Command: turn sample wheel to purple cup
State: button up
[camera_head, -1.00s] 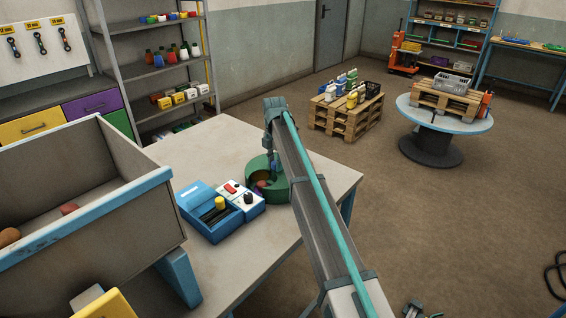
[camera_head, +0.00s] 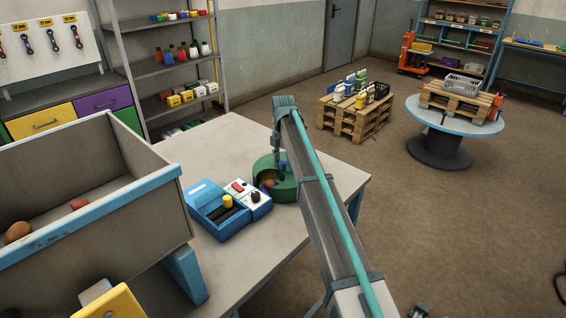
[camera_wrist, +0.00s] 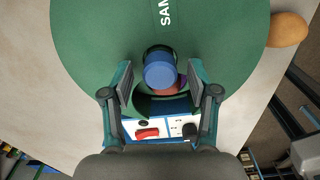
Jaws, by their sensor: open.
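The sample wheel is a green round drum (camera_head: 263,186) on the table, with a dark cutout in its side. It fills the upper part of the wrist view (camera_wrist: 100,40), with part of a white label. A blue knob (camera_wrist: 160,72) stands up from it and shows in the head view (camera_head: 283,166). A reddish-purple piece, perhaps the purple cup (camera_wrist: 168,88), shows beside the knob, partly hidden by it. My gripper (camera_wrist: 160,82) is open, with one finger on each side of the knob and gaps between. In the head view my arm partly hides the wheel.
A blue box (camera_head: 218,212) and a white panel with red and black controls (camera_head: 246,194) stand close beside the wheel. An orange rounded object (camera_wrist: 288,29) lies near the wheel. A large grey bin (camera_head: 120,232) stands at left. The table (camera_head: 200,148) behind the wheel is clear.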

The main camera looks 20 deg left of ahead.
notch_tip(320, 180, up, 12)
dwell(0.5)
jog(key=shift+f, duration=0.1)
